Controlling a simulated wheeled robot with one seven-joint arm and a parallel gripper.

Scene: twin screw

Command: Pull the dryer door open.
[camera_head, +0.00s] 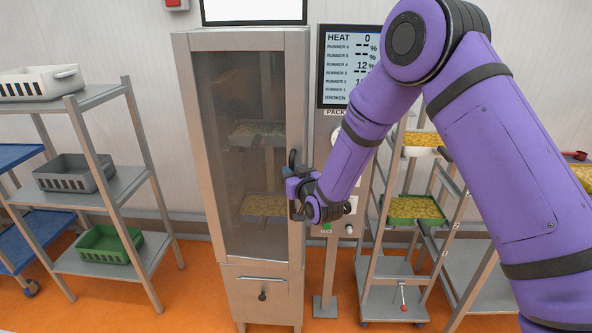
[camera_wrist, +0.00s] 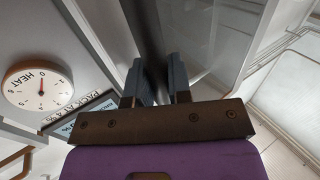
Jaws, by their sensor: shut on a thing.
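The dryer (camera_head: 289,140) is a tall metal cabinet in the middle of the head view. Its door (camera_head: 235,150) has a dark glass pane and looks closed or nearly so; I cannot tell which. Trays with yellow pieces show dimly through the glass. My gripper (camera_head: 293,188) is at the door's right edge, at mid-height. In the wrist view my gripper (camera_wrist: 160,85) has its two fingers close together on either side of a dark vertical bar, the door handle (camera_wrist: 148,30). The fingers are shut on this handle. In the head view my gripper hides most of the handle.
A shelf rack (camera_head: 95,97) with baskets stands left of the dryer. A display panel (camera_head: 347,65) and a post with a dial stand at its right. A trolley (camera_head: 395,300) with yellow-filled trays is further right. Orange floor (camera_head: 200,300) lies clear at the lower left of the dryer.

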